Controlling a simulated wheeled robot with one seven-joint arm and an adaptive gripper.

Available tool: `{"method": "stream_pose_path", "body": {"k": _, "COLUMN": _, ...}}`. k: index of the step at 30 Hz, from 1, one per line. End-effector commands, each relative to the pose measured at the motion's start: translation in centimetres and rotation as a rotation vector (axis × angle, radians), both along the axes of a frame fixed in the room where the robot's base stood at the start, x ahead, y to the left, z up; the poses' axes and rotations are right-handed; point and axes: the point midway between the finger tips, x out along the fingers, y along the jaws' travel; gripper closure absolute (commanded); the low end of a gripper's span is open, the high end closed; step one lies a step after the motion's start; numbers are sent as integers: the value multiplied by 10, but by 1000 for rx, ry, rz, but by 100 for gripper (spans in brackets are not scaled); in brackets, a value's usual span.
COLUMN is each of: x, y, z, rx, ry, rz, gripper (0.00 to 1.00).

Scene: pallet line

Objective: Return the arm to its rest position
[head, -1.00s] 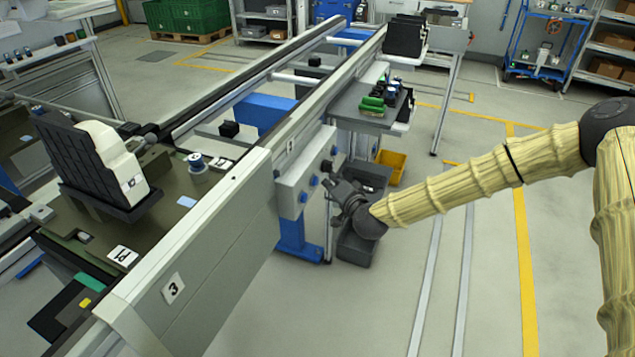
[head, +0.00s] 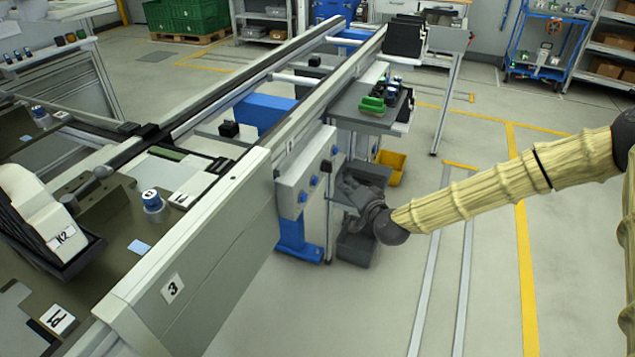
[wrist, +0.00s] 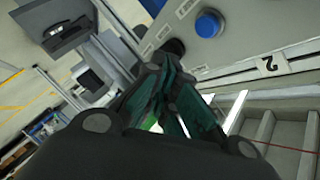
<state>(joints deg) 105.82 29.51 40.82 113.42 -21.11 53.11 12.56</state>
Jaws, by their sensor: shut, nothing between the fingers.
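My arm, in a ribbed cream sleeve, reaches in from the right of the head view. My gripper (head: 352,192) is at its end, beside the conveyor's grey button box (head: 300,180) and above the floor bins. In the wrist view my gripper (wrist: 165,85) has its dark green fingers drawn together with nothing held. The button box, with a blue button (wrist: 209,23), shows close beyond the fingers there. I cannot tell whether any finger touches it.
The conveyor (head: 200,235) runs along my left. A pallet (head: 120,230) on it carries a white and black part (head: 35,205). A grey bin (head: 357,248) and a yellow bin (head: 391,167) stand below my gripper. Open floor lies at right.

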Motion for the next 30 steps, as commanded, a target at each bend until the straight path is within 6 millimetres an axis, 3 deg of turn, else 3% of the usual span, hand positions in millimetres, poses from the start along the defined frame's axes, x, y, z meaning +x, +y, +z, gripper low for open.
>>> {"method": "stream_pose_path", "body": {"k": 10, "x": -1, "y": 1, "z": -1, "rx": -2, "ry": 3, "rz": 2, "gripper": 100}}
{"method": "stream_pose_path", "body": {"k": 14, "x": -16, "y": 5, "z": -17, "rx": -27, "ry": 36, "rz": 21, "gripper": 100}}
{"method": "stream_pose_path", "body": {"k": 17, "x": -45, "y": 10, "z": -46, "rx": -75, "ry": 98, "rz": 56, "gripper": 100}}
{"method": "stream_pose_path", "body": {"k": 22, "x": -118, "y": 10, "z": -109, "rx": -195, "ry": 246, "rz": 133, "gripper": 100}}
{"method": "stream_pose_path", "body": {"k": 30, "x": -249, "y": -25, "z": -188, "rx": -403, "ry": 489, "rz": 249, "gripper": 100}}
